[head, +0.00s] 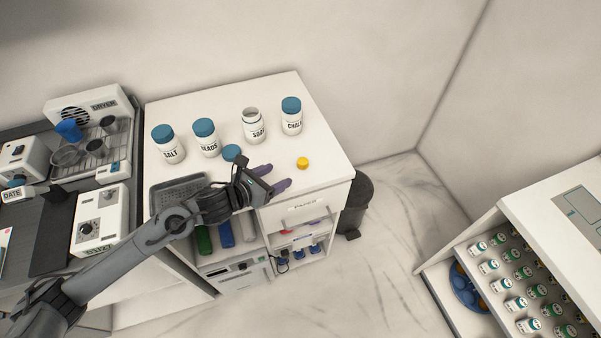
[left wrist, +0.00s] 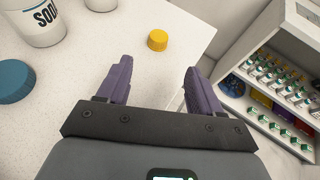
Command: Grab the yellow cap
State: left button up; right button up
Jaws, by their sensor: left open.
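The small yellow cap (head: 303,163) lies on the white counter top (head: 325,150), near its right side. In the left wrist view the yellow cap (left wrist: 157,40) shows ahead of my fingers, between their directions. My left gripper (head: 275,178) is just left of the cap in the head view, with purple fingers apart and nothing between them. The left gripper also shows in the left wrist view (left wrist: 155,80), open and not touching the cap. My right gripper is in neither view.
A blue cap (head: 231,152) lies behind my left gripper. Labelled jars stand along the back: SALT (head: 169,146), BEADS (head: 206,138), an uncapped SODA jar (head: 253,127) and CHALK (head: 291,117). A grey tray (head: 180,191) is at left. A bin (head: 357,200) stands right of the counter.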

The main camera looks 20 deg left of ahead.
aim_at(304, 159)
pick_arm(q)
jog(key=shift+w+f, duration=0.1)
jog(key=shift+w, duration=0.25)
jog(key=x, duration=0.4)
jog(key=shift+w+r+b, duration=0.2)
jog(key=shift+r+b, duration=0.05)
jog(key=shift+b, duration=0.05)
jog(key=shift+x, duration=3.25)
jog(key=c, duration=1.1)
jog(key=shift+r, duration=0.2)
